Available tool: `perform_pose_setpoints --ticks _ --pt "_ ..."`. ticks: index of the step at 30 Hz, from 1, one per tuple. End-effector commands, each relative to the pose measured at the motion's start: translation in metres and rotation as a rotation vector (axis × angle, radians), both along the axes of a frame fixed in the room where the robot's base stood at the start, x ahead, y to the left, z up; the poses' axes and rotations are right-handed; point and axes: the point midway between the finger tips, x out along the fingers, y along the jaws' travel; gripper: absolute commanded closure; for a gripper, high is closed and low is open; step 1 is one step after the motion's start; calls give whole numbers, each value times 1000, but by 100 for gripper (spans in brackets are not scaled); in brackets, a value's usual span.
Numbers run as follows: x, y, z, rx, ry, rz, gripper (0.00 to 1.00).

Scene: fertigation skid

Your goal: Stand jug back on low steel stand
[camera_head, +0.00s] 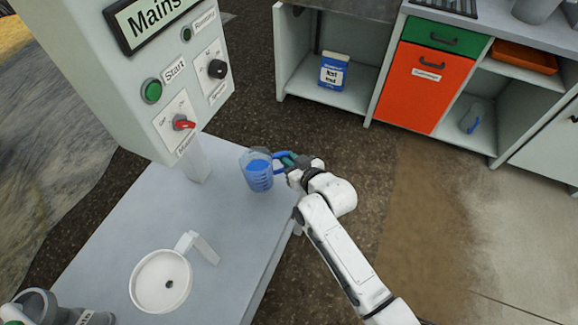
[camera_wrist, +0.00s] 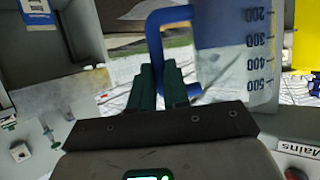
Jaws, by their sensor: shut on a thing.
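A clear jug (camera_head: 257,172) with blue markings and a blue handle shows near the far right edge of the low grey stand (camera_head: 236,222). It looks roughly upright; I cannot tell whether its base touches the stand top. My gripper (camera_head: 286,160) is to the right of the jug, with its green fingers closed on the handle. In the wrist view, the fingers of my gripper (camera_wrist: 167,84) pinch the blue handle (camera_wrist: 155,38), and the jug wall (camera_wrist: 240,50) with its scale is beside them. The fingers partly hide the handle.
A control box (camera_head: 150,70) with a start button and knobs rises on a post left of the jug. A white round dish (camera_head: 162,280) sits on the stand's near part. Cabinets with an orange drawer (camera_head: 412,88) stand behind. The stand top between dish and jug is clear.

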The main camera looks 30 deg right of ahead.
Motion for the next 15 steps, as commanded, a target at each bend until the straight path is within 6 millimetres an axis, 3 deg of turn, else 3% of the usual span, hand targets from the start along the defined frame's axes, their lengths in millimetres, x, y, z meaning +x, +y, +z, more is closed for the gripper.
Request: perform_pose_setpoints --ticks 6,15 --pt "3 0 -27 0 -3 0 100" --pt "3 0 -30 0 -5 0 100"
